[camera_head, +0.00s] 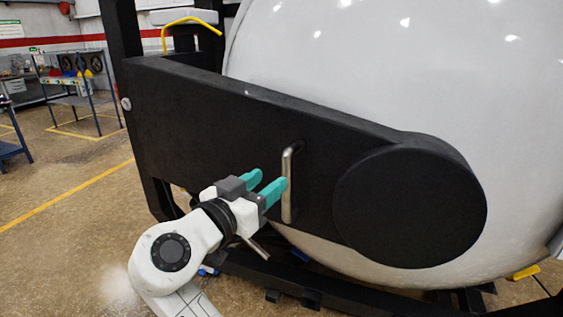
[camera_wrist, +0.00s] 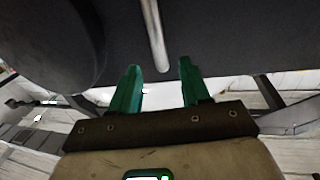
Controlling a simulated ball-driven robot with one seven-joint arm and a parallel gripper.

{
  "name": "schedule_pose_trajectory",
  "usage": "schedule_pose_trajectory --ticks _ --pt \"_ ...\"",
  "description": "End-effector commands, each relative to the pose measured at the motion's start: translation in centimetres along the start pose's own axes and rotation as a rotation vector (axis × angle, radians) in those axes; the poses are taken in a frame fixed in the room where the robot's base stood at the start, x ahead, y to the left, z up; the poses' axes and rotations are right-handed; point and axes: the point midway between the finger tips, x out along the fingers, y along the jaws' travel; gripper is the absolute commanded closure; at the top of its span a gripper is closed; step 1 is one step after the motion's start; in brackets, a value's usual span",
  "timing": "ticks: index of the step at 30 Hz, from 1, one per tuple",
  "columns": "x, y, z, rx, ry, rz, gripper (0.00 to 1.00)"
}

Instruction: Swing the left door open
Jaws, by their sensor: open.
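The left door is a large rounded white shell (camera_head: 330,50) carried on a broad black arm (camera_head: 220,110) with a round black hub (camera_head: 410,205). A vertical metal bar handle (camera_head: 289,185) stands out from the black arm, left of the hub. My gripper (camera_head: 268,184) is open, with its teal fingers pointing toward the handle; the nearer finger overlaps the handle's left edge in the head view. In the wrist view the handle (camera_wrist: 154,35) lies ahead of the gap between the fingers (camera_wrist: 162,80). Contact with the handle cannot be told.
A black frame post (camera_head: 122,30) stands at the left end of the black arm, with a yellow bent bar (camera_head: 190,25) above. Black base rails (camera_head: 310,285) run low beneath the shell. The floor (camera_head: 65,220) at left is open, with workbenches (camera_head: 75,85) farther back.

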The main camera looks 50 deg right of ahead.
Motion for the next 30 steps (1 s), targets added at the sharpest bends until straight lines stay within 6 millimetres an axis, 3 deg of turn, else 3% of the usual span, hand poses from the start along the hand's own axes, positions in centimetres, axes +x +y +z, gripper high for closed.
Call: schedule_pose_trajectory --ticks 6,12,18,26,30 --pt "4.2 0.1 -0.3 -0.003 0.0 0.004 0.53" --pt "7.0 0.0 -0.2 -0.003 0.0 0.002 0.53" --pt "8.1 0.0 0.0 -0.003 -0.001 0.0 0.53" --pt "8.2 0.0 0.1 -0.002 -0.002 -0.001 0.53" --pt "8.2 0.0 0.1 -0.002 -0.001 -0.001 0.66"
